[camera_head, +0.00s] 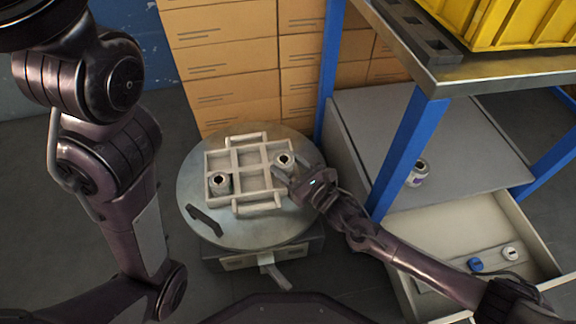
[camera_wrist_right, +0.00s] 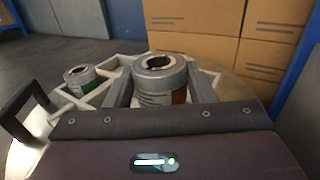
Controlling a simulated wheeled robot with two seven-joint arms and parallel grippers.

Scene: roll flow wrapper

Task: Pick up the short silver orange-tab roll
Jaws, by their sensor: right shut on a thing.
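The short silver roll with an orange tab (camera_wrist_right: 160,72) stands upright between the fingers of my right gripper (camera_wrist_right: 162,92) in the right wrist view. The gripper is shut on it, one finger on each side, and hides its lower part. In the head view the roll (camera_head: 284,158) is at the right part of the white divided tray (camera_head: 251,189), with my right gripper (camera_head: 287,172) reaching it from the lower right. I cannot tell whether it touches the tray floor. My left arm shows at the left; its gripper is not in view.
Another silver roll (camera_head: 220,180), green-marked in the wrist view (camera_wrist_right: 79,76), stands in the tray's left part. The tray sits on a round metal table (camera_head: 245,232) with a dark handle (camera_head: 205,220). A blue-legged shelf (camera_head: 402,150) and open drawer (camera_head: 450,215) flank my right arm.

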